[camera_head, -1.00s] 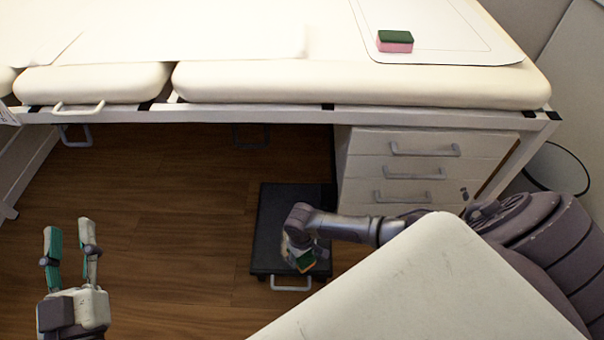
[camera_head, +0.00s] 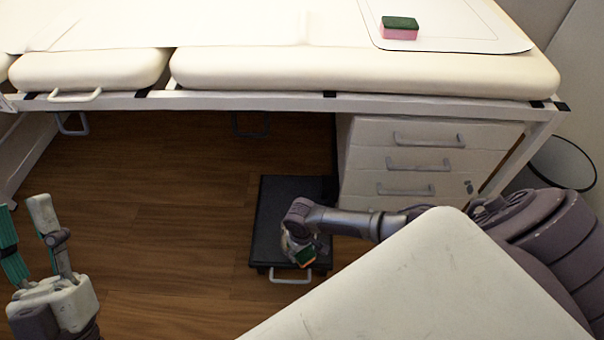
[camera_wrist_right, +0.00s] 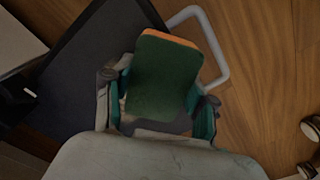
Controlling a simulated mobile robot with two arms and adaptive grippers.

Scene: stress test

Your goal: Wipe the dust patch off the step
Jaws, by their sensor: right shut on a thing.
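The black step (camera_head: 272,208) stands on the floor with a light grey handle (camera_head: 290,278) at its near edge. My right gripper (camera_head: 301,252) is over the near right part of the step, pointing down. It is shut on a sponge (camera_head: 307,257), green with an orange side. In the right wrist view, the sponge (camera_wrist_right: 165,80) sits between the teal fingers above the dark step (camera_wrist_right: 85,80). I cannot tell whether it touches the step. No dust patch can be made out; my arm and the sponge hide part of the top. My left gripper (camera_head: 25,212) is open and empty at the left.
A padded cream couch (camera_head: 340,75) spans the back, with a pink and green sponge (camera_head: 399,28) on top. White drawers (camera_head: 400,150) stand under it, close behind the step. A bin (camera_head: 562,163) is at the right. Wooden floor (camera_head: 170,200) is clear left of the step.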

